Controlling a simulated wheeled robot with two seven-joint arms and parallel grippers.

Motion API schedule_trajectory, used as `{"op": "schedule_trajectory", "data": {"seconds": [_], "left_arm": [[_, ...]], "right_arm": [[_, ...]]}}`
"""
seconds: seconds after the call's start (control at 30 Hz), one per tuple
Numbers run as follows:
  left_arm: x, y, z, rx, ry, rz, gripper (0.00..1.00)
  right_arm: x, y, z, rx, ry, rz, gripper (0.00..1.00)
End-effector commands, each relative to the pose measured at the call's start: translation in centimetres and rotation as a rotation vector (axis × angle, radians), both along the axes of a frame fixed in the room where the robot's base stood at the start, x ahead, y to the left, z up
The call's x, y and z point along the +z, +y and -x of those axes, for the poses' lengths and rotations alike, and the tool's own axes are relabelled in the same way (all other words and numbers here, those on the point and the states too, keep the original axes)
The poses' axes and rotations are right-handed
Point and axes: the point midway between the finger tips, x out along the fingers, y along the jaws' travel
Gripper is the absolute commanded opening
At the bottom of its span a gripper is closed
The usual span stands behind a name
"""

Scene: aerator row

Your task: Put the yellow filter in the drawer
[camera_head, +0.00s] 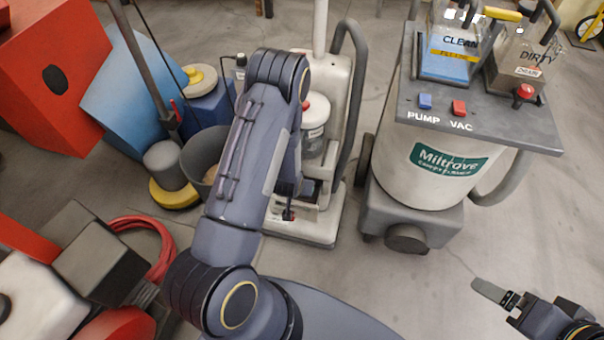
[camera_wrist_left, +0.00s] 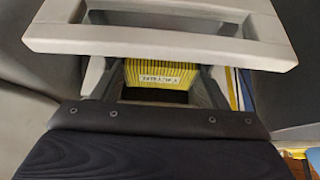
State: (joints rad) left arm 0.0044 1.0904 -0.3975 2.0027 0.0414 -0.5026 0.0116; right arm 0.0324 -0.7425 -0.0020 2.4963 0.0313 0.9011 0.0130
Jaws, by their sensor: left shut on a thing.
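The yellow pleated filter (camera_wrist_left: 160,74), with a pale label, shows in the left wrist view. My left gripper (camera_wrist_left: 160,91) is shut on it, with a grey finger at each side. Just beyond it, a pale grey frame (camera_wrist_left: 160,38) with an opening crosses the picture; I cannot tell if it is the drawer. In the head view my left arm reaches over the white upright machine (camera_head: 335,105) and hides the filter and most of the gripper. My right gripper (camera_head: 497,294) is at the lower right, away from the machine; its jaw opening is unclear.
A grey Miltrove machine (camera_head: 436,152) with clear tanks stands right of the upright machine. A grey bucket (camera_head: 204,153), a blue panel (camera_head: 136,92) and a red box (camera_head: 52,75) are at left. A red hose (camera_head: 150,242) lies at lower left.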

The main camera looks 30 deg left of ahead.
Motion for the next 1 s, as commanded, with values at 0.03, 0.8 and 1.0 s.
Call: {"op": "schedule_trajectory", "data": {"seconds": [0.03,0.8,1.0], "left_arm": [[-1.5,-0.1,0.4,-0.001,0.005,0.001,0.42],[-3.1,-0.4,0.8,0.000,-0.002,0.000,0.88],[-3.1,-0.4,0.8,-0.001,-0.002,0.000,0.89]], "right_arm": [[-1.1,0.0,0.0,0.000,-0.001,0.000,0.93],[-2.3,0.0,0.0,0.000,0.000,0.000,0.93],[-2.3,0.0,0.0,0.000,0.000,0.000,0.93]]}}
